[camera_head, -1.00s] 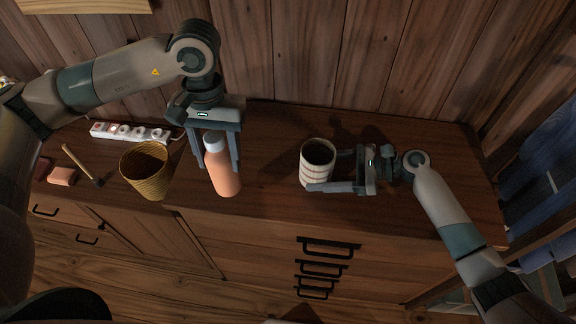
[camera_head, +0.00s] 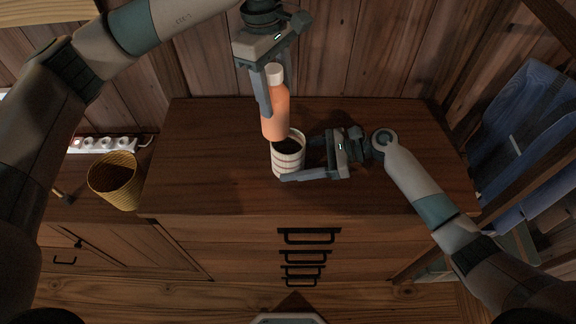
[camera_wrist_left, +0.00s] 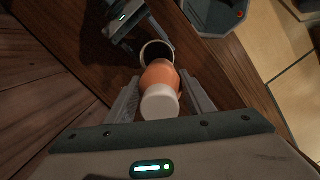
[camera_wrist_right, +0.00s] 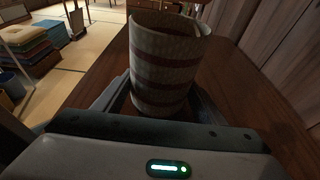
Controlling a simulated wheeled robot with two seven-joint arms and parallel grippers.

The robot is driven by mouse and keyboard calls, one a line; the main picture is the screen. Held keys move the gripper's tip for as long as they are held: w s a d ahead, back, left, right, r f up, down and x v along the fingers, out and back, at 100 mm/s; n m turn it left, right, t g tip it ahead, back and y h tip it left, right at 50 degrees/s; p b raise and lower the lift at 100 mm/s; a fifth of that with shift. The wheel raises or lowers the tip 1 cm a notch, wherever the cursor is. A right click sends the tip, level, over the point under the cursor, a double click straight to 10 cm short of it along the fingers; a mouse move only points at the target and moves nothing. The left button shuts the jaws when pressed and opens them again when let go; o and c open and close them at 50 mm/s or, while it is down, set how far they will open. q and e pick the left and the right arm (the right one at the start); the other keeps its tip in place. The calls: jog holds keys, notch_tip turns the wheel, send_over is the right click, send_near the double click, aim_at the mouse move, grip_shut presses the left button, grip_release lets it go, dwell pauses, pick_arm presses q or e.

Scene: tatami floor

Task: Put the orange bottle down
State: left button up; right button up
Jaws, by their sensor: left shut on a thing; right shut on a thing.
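The orange bottle (camera_head: 275,108), with a white cap, is upright in my left gripper (camera_head: 269,92), which is shut on it above the cabinet top. In the head view its lower end overlaps the rear rim of a striped cup (camera_head: 288,160); I cannot tell if they touch. In the left wrist view the bottle (camera_wrist_left: 160,88) hides part of the cup's dark opening (camera_wrist_left: 157,52). My right gripper (camera_head: 308,160) is shut on the cup, which stands upright; its brown and cream bands fill the right wrist view (camera_wrist_right: 168,62).
The wooden cabinet top (camera_head: 205,165) is clear to the left and right of the cup. A yellow woven basket (camera_head: 117,182) and a white power strip (camera_head: 102,144) are on the lower surface at left. The wooden wall stands behind.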

pick_arm(q)
jog(key=d, duration=0.1)
jog(key=s+d, duration=0.1)
jog(key=d, duration=0.1)
jog(key=shift+r+n, duration=0.2)
jog(key=shift+n, duration=0.2)
send_near(288, 155)
jog(key=shift+w+d+f, duration=0.2)
jog(key=shift+w+d, duration=0.05)
jog(key=shift+w, duration=0.3)
jog(key=shift+w+d+f, duration=0.25)
jog(key=shift+w, duration=0.3)
jog(key=shift+w+d+f, duration=0.2)
jog(key=shift+w, duration=0.35)
jog(key=shift+f, duration=1.85)
jog(key=shift+f, duration=0.6)
jog(key=o, duration=1.5)
